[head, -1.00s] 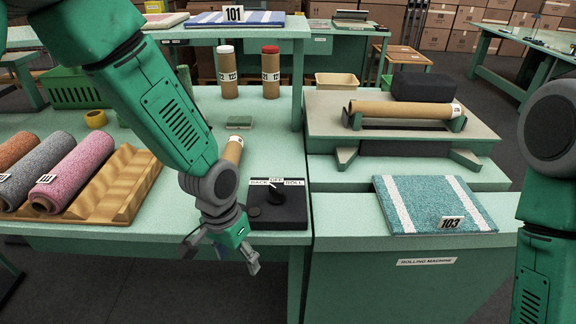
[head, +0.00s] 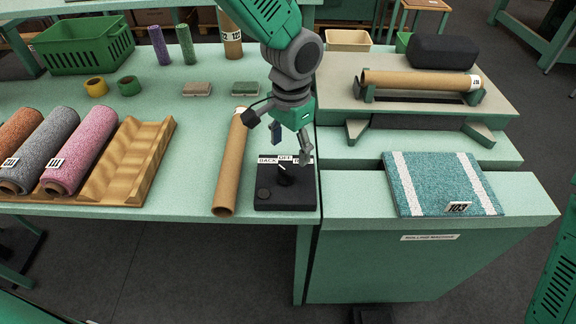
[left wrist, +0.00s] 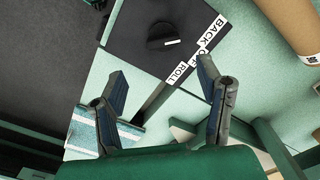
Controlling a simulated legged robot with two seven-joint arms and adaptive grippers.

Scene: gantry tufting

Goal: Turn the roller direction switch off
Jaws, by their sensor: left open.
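The roller direction switch is a black box (head: 288,193) with a dark round knob on the table's front right corner. Its white label strip reads BACK, OFF, ROLL. The knob (left wrist: 163,32) has a white mark that seems to point toward BACK. My left gripper (head: 289,146) is open and empty, above the box's back right side and partly covering the ROLL label in the head view. In the left wrist view, the box (left wrist: 125,50) lies beyond the open fingers (left wrist: 160,80), which appear apart from the knob. My right gripper is out of view.
A cardboard tube (head: 233,165) lies just left of the box. A wooden rack (head: 125,165) with rolled carpets stands farther left.

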